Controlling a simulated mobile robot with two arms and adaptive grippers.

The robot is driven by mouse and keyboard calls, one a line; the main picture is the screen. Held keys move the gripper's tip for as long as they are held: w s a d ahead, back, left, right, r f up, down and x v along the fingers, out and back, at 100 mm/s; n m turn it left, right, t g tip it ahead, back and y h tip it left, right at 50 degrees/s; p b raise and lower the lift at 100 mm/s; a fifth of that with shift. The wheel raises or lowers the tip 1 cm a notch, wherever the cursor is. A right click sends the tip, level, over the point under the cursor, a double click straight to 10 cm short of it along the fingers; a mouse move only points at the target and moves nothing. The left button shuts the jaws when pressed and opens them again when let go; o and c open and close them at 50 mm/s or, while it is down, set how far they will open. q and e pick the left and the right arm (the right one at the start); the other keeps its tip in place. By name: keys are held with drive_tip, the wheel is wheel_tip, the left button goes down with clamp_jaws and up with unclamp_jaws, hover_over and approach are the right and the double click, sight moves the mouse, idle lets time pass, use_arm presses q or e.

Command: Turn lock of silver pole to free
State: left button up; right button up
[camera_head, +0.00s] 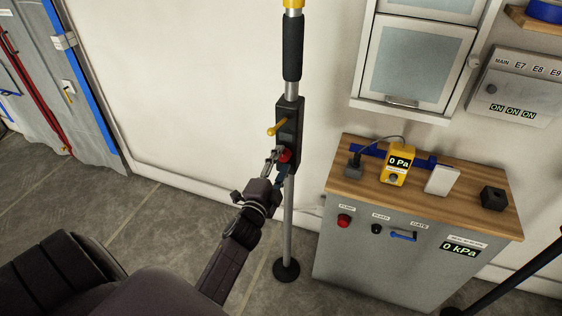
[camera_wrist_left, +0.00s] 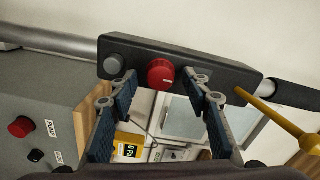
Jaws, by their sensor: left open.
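The silver pole (camera_head: 289,220) stands upright on a round black foot, with a black box (camera_head: 290,112) partway up. The box carries a yellow lever (camera_head: 277,127) and a red knob (camera_head: 285,156), which also shows in the left wrist view (camera_wrist_left: 160,74) with a pale mark on its face. A grey button (camera_wrist_left: 114,64) sits beside the knob. My left gripper (camera_head: 276,160) is open at the knob. In the left wrist view its fingers (camera_wrist_left: 163,88) stand on either side of the knob, with visible gaps. My right gripper is out of view.
A grey cabinet with a wooden top (camera_head: 344,182) stands right of the pole, bearing a yellow gauge (camera_head: 397,164) reading 0 Pa. A white wall cabinet (camera_head: 410,60) and switch panel (camera_head: 520,90) hang above. The floor left of the pole is clear.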

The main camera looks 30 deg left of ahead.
use_arm(q)
drive_tip(key=v, duration=1.1)
drive_tip(key=shift+s, duration=0.35)
drive_tip(key=shift+f, duration=0.1)
drive_tip(key=s+d+f+n+g+h, duration=0.1)
drive_tip(key=s+d+f+n+g, duration=0.15)
drive_tip(key=f, duration=0.85)
drive_tip(key=s+d+f+n+g+h, duration=0.1)
drive_tip(key=s+d+f+g+h, duration=0.2)
drive_tip(key=f, duration=0.9)
drive_tip(key=s+d+f+n+g, duration=0.2)
drive_tip(key=s+d+f, duration=0.25)
drive_tip(key=f, duration=0.65)
drive_tip(key=s+d+f+n+g, duration=0.25)
drive_tip(key=s+f+g, duration=0.25)
drive_tip(key=s+f, duration=0.75)
drive_tip(key=s+f+n+g, duration=0.1)
drive_tip(key=s+f+g, duration=0.1)
drive_tip(key=s, duration=0.7)
drive_tip(key=s+a+f+g, duration=0.1)
drive_tip(key=s+f, duration=0.3)
drive_tip(key=s, duration=0.4)
drive_tip(key=shift+s+a+f+n+g, duration=0.2)
drive_tip(key=shift+s+f+n+g, duration=0.05)
drive_tip(key=shift+s+n+g, duration=0.2)
drive_tip(key=shift+w, duration=0.1)
drive_tip(key=shift+c, duration=0.2)
